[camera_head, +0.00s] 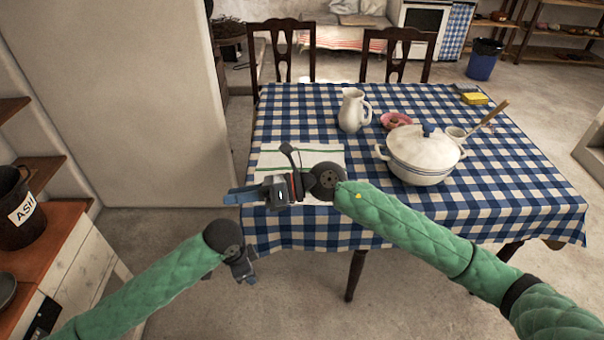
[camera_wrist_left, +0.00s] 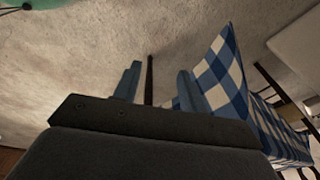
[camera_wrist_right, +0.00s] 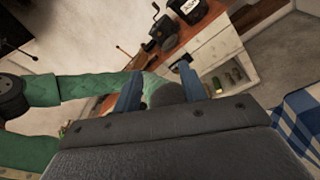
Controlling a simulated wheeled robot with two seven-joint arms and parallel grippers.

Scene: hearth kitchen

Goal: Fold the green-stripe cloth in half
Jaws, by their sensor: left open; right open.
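The green-stripe cloth (camera_head: 300,158) is white with green lines and lies on the near left part of the checked table. My right gripper and forearm cover its near part, so I cannot see its whole shape. My right gripper (camera_head: 236,196) is open and empty, pointing left past the table's left edge; its two fingers also show in the right wrist view (camera_wrist_right: 160,88). My left gripper (camera_head: 248,268) is low in front of the table's near left corner. It is open and empty in the left wrist view (camera_wrist_left: 158,88).
A white pitcher (camera_head: 351,112), a pink dish (camera_head: 395,121) and a lidded white pot (camera_head: 421,160) stand on the blue-checked tablecloth (camera_head: 530,190). A yellow sponge (camera_head: 474,98) lies at the back right. Two chairs (camera_head: 396,52) stand behind. A wooden counter (camera_head: 40,235) is at the left.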

